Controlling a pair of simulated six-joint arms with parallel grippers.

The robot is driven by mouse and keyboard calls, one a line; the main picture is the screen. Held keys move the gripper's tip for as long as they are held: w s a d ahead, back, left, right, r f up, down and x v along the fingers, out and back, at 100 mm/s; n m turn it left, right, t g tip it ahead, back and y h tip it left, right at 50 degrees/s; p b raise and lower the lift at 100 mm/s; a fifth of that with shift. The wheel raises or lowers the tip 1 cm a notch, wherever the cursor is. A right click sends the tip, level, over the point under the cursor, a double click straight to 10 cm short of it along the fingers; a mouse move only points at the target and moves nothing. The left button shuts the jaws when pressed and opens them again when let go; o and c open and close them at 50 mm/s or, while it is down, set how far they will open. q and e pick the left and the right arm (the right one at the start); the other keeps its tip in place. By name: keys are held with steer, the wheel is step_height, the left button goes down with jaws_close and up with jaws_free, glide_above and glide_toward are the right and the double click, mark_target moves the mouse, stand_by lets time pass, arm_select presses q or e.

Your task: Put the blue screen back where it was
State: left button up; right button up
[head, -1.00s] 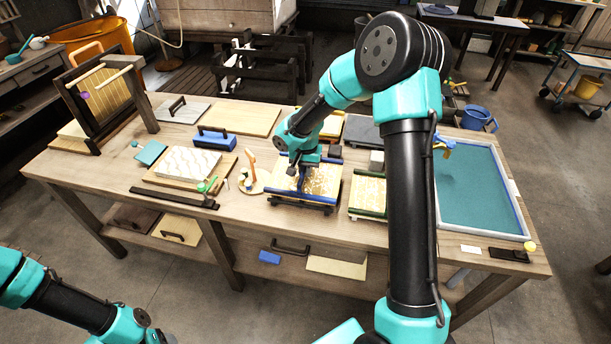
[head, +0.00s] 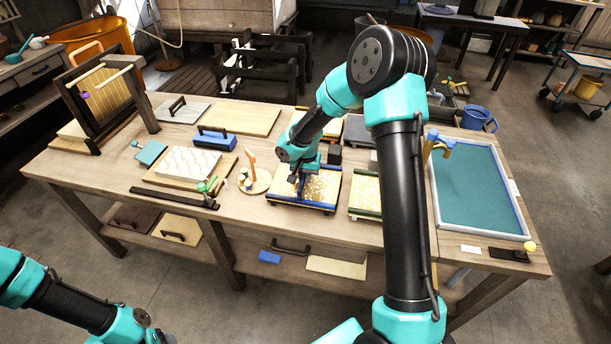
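The blue-edged screen (head: 318,190), with a pale yellow mesh, lies low at the middle of the bench, on or just above a dark base; contact is hard to tell. My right gripper (head: 297,183) reaches down from above to its left half, with dark fingertips at the mesh. The fingers are small and partly hidden, so I cannot tell whether they hold the screen. My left arm shows only at the lower left; its gripper is out of view.
A green-edged screen (head: 364,190) lies close to the right, partly behind my arm. A round board with an orange-handled tool (head: 254,181) stands close to the left. The teal vat (head: 480,185) is at the right end, a dark upright frame (head: 141,95) at the left.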

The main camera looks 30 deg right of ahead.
steer(key=o, duration=0.4)
steer(key=shift+o, duration=0.2)
step_height(320, 180, up, 13)
steer(key=shift+f, duration=0.2)
stand_by(0.8)
